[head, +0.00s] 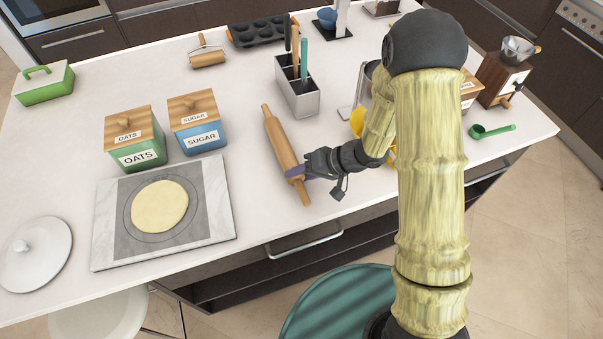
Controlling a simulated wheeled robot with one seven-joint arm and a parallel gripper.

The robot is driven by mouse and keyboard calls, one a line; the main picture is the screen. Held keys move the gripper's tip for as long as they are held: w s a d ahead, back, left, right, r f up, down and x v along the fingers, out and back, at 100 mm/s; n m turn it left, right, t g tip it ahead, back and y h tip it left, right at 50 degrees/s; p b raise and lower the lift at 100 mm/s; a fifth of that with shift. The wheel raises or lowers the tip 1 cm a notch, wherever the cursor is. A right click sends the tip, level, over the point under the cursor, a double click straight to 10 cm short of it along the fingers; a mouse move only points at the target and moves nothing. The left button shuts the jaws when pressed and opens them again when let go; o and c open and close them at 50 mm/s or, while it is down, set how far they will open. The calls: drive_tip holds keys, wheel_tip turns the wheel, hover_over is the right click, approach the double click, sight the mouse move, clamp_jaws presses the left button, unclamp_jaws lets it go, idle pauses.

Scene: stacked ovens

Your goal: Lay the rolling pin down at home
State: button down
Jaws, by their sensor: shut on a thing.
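The wooden rolling pin (279,138) is over the white counter, right of the pastry board, its long axis running from upper left to lower right. My gripper (297,173) is shut on the rolling pin near its lower end, reaching in from the right. I cannot tell whether the pin touches the counter or hangs just above it. The pastry board (106,240) lies at the left with a round of pale dough (160,206) on it.
The oats canister (135,140) and sugar canister (195,123) stand behind the board. A metal utensil holder (297,98) stands behind the pin. A yellow item (357,122) is partly hidden by my arm. Bare counter lies between board and pin.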

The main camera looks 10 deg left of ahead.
drive_tip(key=shift+r, duration=0.1)
drive_tip(key=shift+f, duration=0.25)
drive_tip(key=shift+s+d+f+b, duration=0.15)
drive_tip(key=shift+s+f+b, duration=0.1)
drive_tip(key=shift+f, duration=0.25)
drive_tip(key=shift+s+d+f+b, duration=0.15)
drive_tip(key=shift+s+f, duration=0.1)
drive_tip(key=shift+f, duration=0.2)
idle(0.5)
drive_tip(key=c, duration=0.9)
unclamp_jaws()
drive_tip(key=shift+w+d+r, duration=0.15)
drive_tip(key=shift+d+r, duration=0.15)
drive_tip(key=shift+d, duration=0.05)
drive_tip(key=shift+o, duration=0.9)
drive_tip(key=r+p+v, duration=0.1)
drive_tip(key=v, duration=1.6)
drive_tip(key=shift+a, duration=0.2)
drive_tip(key=shift+w, duration=0.1)
